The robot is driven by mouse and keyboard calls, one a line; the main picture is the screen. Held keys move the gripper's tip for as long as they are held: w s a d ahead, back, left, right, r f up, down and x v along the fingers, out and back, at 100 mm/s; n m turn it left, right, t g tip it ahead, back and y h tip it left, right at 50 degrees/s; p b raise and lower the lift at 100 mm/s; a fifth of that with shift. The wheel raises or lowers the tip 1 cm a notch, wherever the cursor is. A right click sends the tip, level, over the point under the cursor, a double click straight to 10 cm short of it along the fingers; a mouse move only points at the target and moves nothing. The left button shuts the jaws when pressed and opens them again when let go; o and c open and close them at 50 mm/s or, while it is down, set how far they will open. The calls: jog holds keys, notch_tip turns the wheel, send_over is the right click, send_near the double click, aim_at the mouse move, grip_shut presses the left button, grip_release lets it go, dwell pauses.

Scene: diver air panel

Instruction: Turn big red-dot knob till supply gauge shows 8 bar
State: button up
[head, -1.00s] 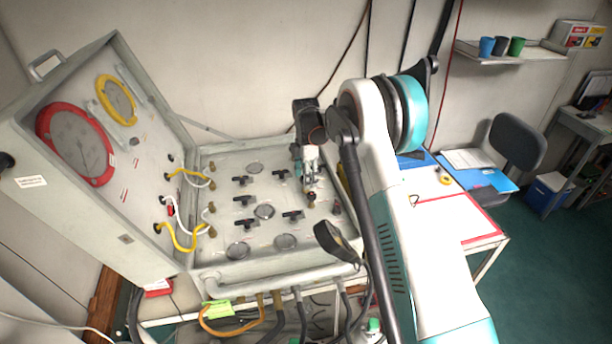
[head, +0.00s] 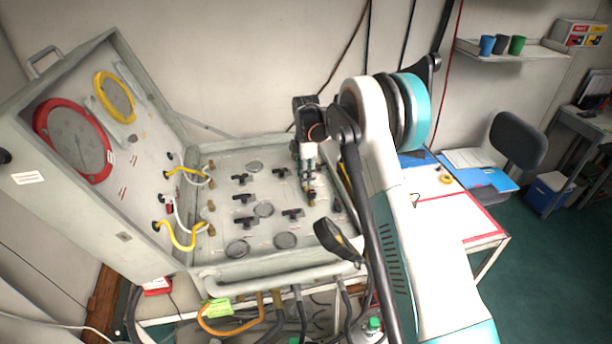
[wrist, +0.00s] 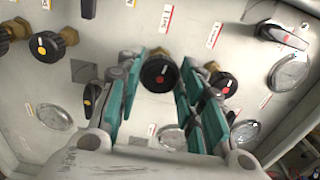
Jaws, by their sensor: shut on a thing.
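A big black knob with a red dot (wrist: 158,73) sits on a brass fitting in the wrist view. My gripper (wrist: 160,80) is shut on it, one teal-padded finger on each side. In the head view my gripper (head: 309,196) reaches down to the right part of the panel and hides most of the knob. A large red-rimmed gauge (head: 75,140) and a smaller yellow-rimmed gauge (head: 115,97) are on the raised lid at left. Their needles and figures are too small to read, and I cannot tell which is the supply gauge.
A smaller red-dot knob (wrist: 222,84) is close to the right finger. Black lever valves (head: 243,199) and round dials stand on the panel (head: 215,165). Yellow and white hoses (head: 180,238) join lid and panel.

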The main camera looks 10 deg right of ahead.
jog(key=m+b, duration=0.2)
jog(key=m, duration=0.1)
jog(key=shift+f, duration=0.1)
jog(key=m+b, duration=0.1)
jog(key=m, duration=0.4)
jog(key=shift+b, duration=0.35)
jog(key=m+b, duration=0.1)
jog(key=m, duration=0.3)
jog(key=shift+m, duration=0.3)
jog(key=m+b, duration=0.1)
jog(key=m, duration=0.3)
jog(key=m+b, duration=0.1)
jog(key=m, duration=0.7)
jog(key=shift+a+m, duration=0.1)
jog(key=shift+m, duration=0.2)
jog(key=m, duration=0.4)
jog(key=shift+m+b, duration=0.3)
jog(key=shift+m, duration=2.1)
